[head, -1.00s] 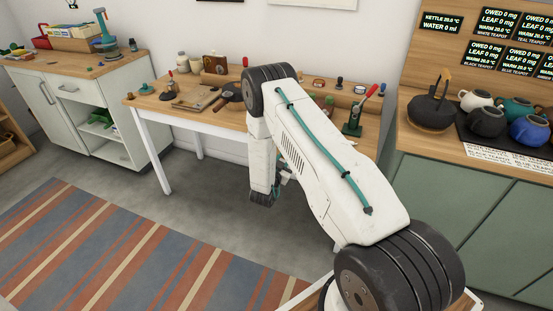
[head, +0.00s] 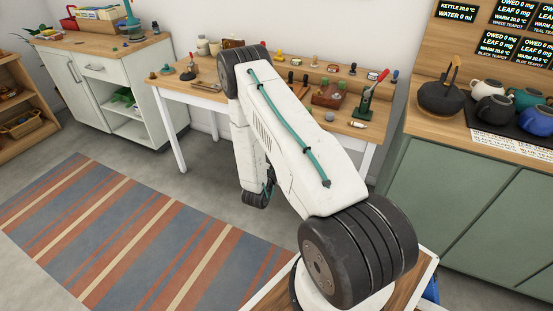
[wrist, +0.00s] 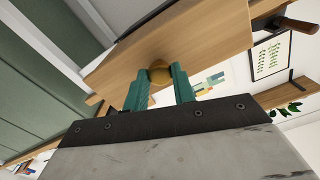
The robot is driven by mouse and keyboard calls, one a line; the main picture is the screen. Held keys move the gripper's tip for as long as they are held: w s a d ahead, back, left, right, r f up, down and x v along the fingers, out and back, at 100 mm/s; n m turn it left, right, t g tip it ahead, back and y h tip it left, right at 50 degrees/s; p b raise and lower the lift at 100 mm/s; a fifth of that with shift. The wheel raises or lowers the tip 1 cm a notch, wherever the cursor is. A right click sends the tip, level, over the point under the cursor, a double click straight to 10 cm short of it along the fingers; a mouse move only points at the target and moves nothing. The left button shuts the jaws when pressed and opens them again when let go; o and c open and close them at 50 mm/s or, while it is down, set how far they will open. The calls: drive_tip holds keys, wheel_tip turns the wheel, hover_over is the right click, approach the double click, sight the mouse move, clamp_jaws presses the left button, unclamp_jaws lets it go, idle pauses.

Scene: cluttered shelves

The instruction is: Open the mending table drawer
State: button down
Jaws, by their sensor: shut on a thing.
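The mending table (head: 190,92) has a wooden top and white legs, and stands against the back wall in the head view. In the wrist view, a plain wooden drawer front (wrist: 200,38) fills the upper middle. It carries a small round brass-coloured knob (wrist: 160,75). My gripper (wrist: 160,80) has its green fingers on both sides of the knob and is shut on it. In the head view my arm hides the drawer and most of the gripper, so how far the drawer stands out cannot be told there.
A green-fronted counter (head: 450,190) with a kettle (head: 440,95) and teapots stands on the right. A white cabinet (head: 90,85) stands on the left. A striped rug (head: 140,235) covers the floor in front. Small tools and a red-handled press (head: 370,98) clutter the table top.

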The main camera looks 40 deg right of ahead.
drive_tip(key=shift+s, duration=0.2)
drive_tip(key=c, duration=1.1)
unclamp_jaws()
drive_tip(key=shift+w, duration=0.1)
drive_tip(key=shift+c, duration=0.2)
drive_tip(key=v, duration=0.7)
drive_tip(key=shift+a, duration=0.35)
